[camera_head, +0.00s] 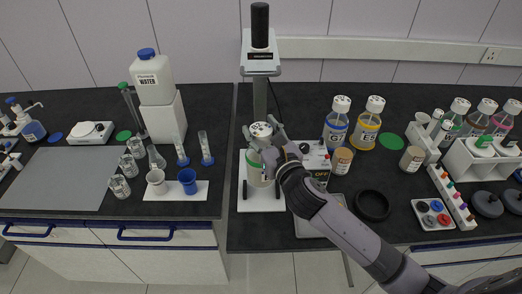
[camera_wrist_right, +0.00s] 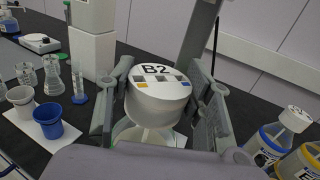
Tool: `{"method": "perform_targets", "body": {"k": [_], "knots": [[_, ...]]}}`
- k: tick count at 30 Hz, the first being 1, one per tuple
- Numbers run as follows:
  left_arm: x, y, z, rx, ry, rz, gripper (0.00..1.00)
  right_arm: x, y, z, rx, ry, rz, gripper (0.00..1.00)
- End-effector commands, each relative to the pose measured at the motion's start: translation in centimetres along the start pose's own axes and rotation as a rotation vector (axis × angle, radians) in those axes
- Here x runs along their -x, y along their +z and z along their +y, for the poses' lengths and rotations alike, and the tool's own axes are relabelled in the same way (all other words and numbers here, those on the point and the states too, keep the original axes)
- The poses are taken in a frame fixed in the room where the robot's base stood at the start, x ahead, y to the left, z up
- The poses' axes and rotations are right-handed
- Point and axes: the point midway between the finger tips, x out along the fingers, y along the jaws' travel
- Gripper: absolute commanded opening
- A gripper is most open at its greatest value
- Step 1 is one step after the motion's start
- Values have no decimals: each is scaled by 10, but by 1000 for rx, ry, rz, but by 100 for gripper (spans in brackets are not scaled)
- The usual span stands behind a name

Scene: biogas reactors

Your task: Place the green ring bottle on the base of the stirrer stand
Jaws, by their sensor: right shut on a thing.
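My right gripper (camera_head: 262,138) is shut on the green ring bottle (camera_head: 257,172), with one finger on each side of its white cap. The bottle is upright, with a pale body and green at the neck. In the right wrist view the cap (camera_wrist_right: 158,92) reads B2 and sits between the fingers. The bottle is in front of the stirrer stand's column (camera_head: 260,95), over its white base (camera_head: 262,203). I cannot tell whether its bottom touches the base. The stand carries a dark motor (camera_head: 260,28) on top. My left gripper is not in view.
A black ring (camera_head: 372,205) lies in front. Left is a gap between benches.

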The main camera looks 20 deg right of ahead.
Motion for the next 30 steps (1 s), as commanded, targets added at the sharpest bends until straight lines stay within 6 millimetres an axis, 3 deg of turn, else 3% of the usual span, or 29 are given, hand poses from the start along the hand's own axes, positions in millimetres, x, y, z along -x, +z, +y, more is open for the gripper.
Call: {"method": "perform_targets", "body": {"k": [6,15,29,30], "knots": [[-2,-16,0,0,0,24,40,0,-19,0,0,1,-8,0],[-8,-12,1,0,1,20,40,0,-56,0,-2,0,-5,0],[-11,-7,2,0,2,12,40,0,-65,0,2,2,-7,0],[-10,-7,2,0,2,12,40,0,-68,0,1,1,-1,49]]}}
